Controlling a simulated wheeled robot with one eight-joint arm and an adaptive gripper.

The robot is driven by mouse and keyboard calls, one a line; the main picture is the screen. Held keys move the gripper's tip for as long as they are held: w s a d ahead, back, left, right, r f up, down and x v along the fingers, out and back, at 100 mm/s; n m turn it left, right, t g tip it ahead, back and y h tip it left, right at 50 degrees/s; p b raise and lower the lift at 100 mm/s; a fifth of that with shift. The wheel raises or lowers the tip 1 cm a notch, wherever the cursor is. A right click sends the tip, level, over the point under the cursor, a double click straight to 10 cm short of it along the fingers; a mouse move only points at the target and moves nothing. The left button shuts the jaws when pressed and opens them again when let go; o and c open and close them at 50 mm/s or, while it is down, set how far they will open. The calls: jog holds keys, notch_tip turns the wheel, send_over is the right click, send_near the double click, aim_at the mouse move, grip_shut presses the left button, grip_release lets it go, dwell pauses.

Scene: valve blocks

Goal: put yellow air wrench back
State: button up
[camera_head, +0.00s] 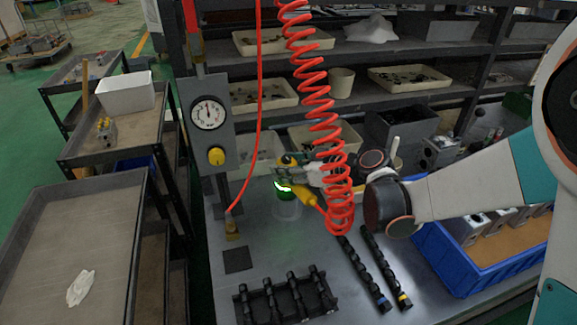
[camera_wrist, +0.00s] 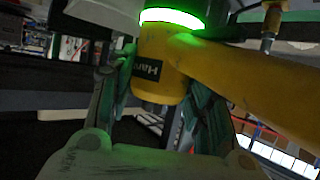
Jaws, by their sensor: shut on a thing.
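The yellow air wrench (camera_head: 307,195) is above the bench, left of the lower end of the red coiled hose (camera_head: 318,105). A glowing green ring (camera_head: 283,187) is at its left end. My gripper (camera_head: 296,171) is shut on it, partly hidden by the hose. In the wrist view the wrench's yellow body (camera_wrist: 165,70), with a dark label and lit green ring, sits between the two fingers of my gripper (camera_wrist: 158,98). A pale, see-through cup-like form (camera_head: 287,209) shows right below the green ring. I cannot tell whether the wrench touches it.
A gauge panel (camera_head: 208,120) stands left of the wrench. A black rack (camera_head: 285,299) and two black bars (camera_head: 374,270) lie on the front of the bench (camera_head: 230,290). A blue crate (camera_head: 480,262) is at right. Shelves with trays (camera_head: 410,80) stand behind.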

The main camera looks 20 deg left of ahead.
jog(key=shift+f, duration=0.2)
dwell(0.3)
jog(key=o, duration=1.5)
jog(key=shift+c, duration=0.2)
jog(key=shift+d, duration=0.1)
jog(key=v, duration=1.2)
jog(key=s+d+m+t+h, duration=0.1)
jog(key=s+d+m+h, duration=0.5)
jog(key=s+d, duration=0.3)
jog(key=s+d+m+t+h, duration=0.1)
jog(key=s+d+m+h, duration=0.5)
jog(key=s+d, duration=0.4)
jog(key=d+m, duration=0.1)
jog(key=d, duration=0.5)
jog(key=shift+d+r+m, duration=0.25)
jog(key=shift+d+m, duration=0.05)
jog(key=shift+d, duration=0.05)
